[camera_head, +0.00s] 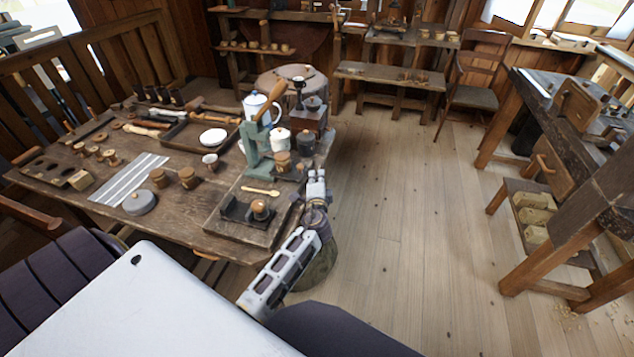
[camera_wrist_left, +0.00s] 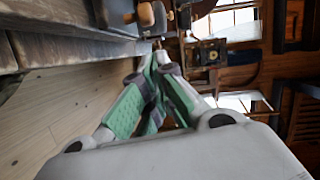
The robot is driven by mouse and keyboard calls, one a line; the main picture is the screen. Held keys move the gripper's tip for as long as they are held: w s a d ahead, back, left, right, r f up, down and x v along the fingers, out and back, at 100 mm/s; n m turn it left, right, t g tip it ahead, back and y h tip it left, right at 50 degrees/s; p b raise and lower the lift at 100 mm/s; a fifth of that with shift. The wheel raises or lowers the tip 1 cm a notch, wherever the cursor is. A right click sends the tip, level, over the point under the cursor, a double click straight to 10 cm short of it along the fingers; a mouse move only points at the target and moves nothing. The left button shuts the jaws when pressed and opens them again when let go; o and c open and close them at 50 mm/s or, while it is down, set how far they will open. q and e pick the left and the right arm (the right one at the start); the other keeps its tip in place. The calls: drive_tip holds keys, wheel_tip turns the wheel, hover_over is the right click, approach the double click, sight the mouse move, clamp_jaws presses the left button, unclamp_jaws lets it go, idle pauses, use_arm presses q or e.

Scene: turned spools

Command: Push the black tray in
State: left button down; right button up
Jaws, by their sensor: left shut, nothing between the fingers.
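A small black tray (camera_head: 233,211) lies on a wooden board (camera_head: 226,228) at the near right corner of the table. A wooden-knobbed piece (camera_head: 260,207) sits at its right end. My left gripper (camera_head: 317,178) is just past the table's right edge, to the right of the black tray and apart from it. Its green-padded fingers (camera_wrist_left: 158,58) are shut with nothing between them in the left wrist view. A dark edge (camera_wrist_left: 115,14) and a wooden knob (camera_wrist_left: 146,14) show beyond the fingers there; I cannot tell surely whether this is the tray. My right gripper is out of view.
A green press (camera_head: 252,150), a white pot (camera_head: 262,108) and several jars stand behind the board. A wooden spoon (camera_head: 261,191) lies near the black tray.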

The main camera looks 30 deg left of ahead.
sight(290, 164)
use_arm(q)
drive_tip(key=shift+w+a+f, duration=0.15)
drive_tip(key=shift+a, duration=0.8)
drive_tip(key=shift+w+a+f, duration=0.1)
drive_tip(key=shift+w+a, duration=0.05)
drive_tip(key=shift+a, duration=0.75)
drive_tip(key=shift+s+a, duration=0.1)
drive_tip(key=shift+a, duration=0.3)
drive_tip(key=a, duration=0.2)
drive_tip(key=s+a, duration=0.1)
drive_tip(key=a, duration=0.2)
drive_tip(key=shift+s+a+p, duration=0.15)
drive_tip(key=shift+a+p, duration=0.15)
drive_tip(key=shift+s+a, duration=0.1)
drive_tip(key=shift+a, duration=0.25)
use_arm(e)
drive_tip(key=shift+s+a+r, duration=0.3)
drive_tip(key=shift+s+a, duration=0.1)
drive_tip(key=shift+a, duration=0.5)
use_arm(q)
drive_tip(key=shift+d, duration=0.1)
